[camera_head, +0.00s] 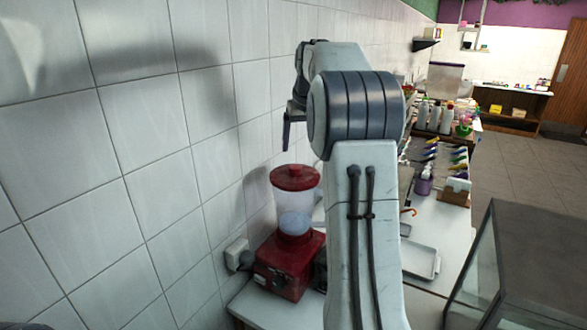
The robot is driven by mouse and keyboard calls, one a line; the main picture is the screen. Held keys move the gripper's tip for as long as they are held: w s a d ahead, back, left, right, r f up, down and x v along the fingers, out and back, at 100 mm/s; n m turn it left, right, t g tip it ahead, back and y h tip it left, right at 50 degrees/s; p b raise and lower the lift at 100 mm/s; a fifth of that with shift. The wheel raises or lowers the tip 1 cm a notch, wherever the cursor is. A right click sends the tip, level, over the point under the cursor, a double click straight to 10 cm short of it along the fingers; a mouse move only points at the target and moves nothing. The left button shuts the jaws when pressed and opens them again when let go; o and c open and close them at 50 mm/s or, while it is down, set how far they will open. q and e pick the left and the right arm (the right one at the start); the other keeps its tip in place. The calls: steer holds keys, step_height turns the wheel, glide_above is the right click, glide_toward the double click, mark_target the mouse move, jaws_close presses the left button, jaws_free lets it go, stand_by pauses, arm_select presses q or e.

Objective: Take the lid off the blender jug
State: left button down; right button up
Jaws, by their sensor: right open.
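The blender stands at the end of the counter by the tiled wall. Its clear jug (294,211) sits upright on a red base (287,267) and holds something pale. The red lid (296,177) is on top of the jug. My right gripper (291,126) is above the lid, pointing down and apart from it. It is open with nothing seen between its fingers; one dark finger shows clearly, and the rest is partly hidden by my arm. My left gripper is not in view.
The tiled wall runs close along the left of the blender, with a white socket (237,254) on it. A pale tray (420,260) lies on the counter to the right. Bottles (434,117) stand farther back. A glass case (520,270) is at lower right.

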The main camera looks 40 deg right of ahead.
mark_target(295, 167)
steer(key=x, duration=0.4)
steer(key=shift+w+f+p, duration=0.1)
steer(key=shift+f+p, duration=0.1)
steer(key=shift+p, duration=0.2)
steer(key=p+x, duration=0.1)
steer(key=x, duration=0.1)
steer(key=p+x, duration=0.1)
steer(key=x, duration=0.1)
steer(key=shift+w+d+p, duration=0.1)
steer(key=shift+w+p, duration=0.2)
steer(key=shift+w+f, duration=0.25)
steer(key=shift+f, duration=0.3)
steer(key=shift+d, duration=0.1)
jaws_close()
